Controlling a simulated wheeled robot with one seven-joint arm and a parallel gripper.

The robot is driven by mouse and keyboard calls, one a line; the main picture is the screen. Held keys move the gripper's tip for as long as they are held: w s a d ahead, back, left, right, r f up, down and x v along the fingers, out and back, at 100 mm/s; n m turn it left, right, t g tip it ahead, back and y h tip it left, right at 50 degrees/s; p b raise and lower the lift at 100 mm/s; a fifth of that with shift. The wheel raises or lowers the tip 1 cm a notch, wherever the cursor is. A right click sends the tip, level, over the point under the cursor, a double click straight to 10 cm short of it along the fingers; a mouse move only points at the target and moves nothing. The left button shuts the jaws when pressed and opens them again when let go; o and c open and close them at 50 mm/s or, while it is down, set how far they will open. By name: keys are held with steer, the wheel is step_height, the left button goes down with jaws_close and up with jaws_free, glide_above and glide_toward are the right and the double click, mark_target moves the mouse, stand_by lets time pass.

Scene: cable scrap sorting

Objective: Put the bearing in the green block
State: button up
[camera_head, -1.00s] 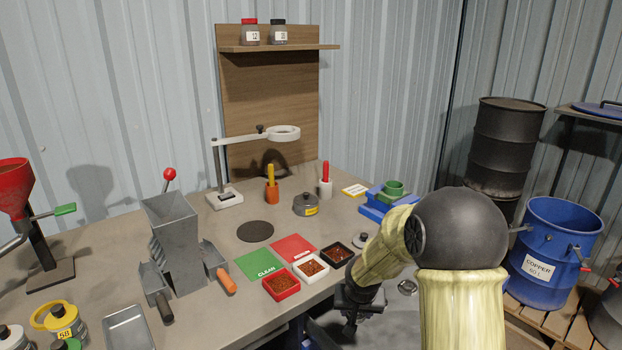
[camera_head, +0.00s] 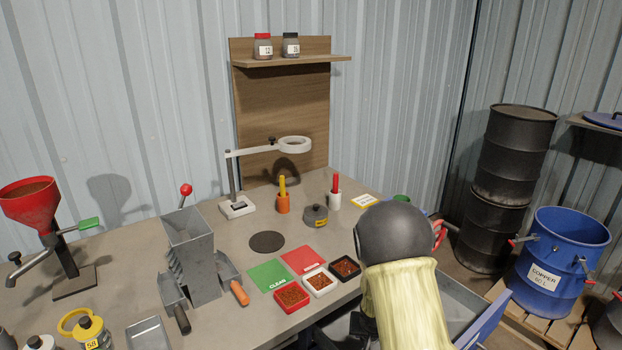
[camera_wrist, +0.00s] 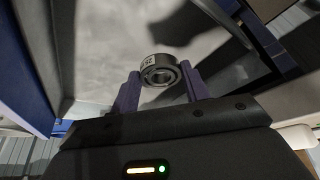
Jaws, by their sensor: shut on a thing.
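The bearing (camera_wrist: 160,75) is a dark metal ring with a small white label, held between the two fingers of my gripper (camera_wrist: 160,72) in the wrist view. The fingers press on its left and right sides. Blurred grey surfaces lie behind it. In the head view my arm hides the gripper and the bearing. Only a small green part (camera_head: 401,198), likely the green block, shows at the bench's right end, above my arm's black joint. The rest of it is hidden.
A blue copper drum (camera_head: 560,245) and black drums (camera_head: 510,190) stand right. A blue-edged grey bin (camera_head: 455,305) is beside my arm.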

steer(key=shift+n, duration=0.7)
steer(key=p+v, duration=0.1)
steer(key=p, duration=0.1)
steer(key=p+v, duration=0.1)
steer(key=p, duration=0.1)
steer(key=p+v, duration=0.2)
steer(key=shift+w+d+r, duration=0.1)
steer(key=shift+w+r, duration=0.15)
steer(key=shift+w, duration=0.05)
steer(key=shift+s+r+n+y+p, duration=0.3)
steer(key=shift+r+y+p, duration=0.1)
steer(key=shift+p, duration=0.75)
steer(key=shift+f, duration=0.1)
steer(key=s, duration=0.3)
steer(key=shift+s, duration=0.3)
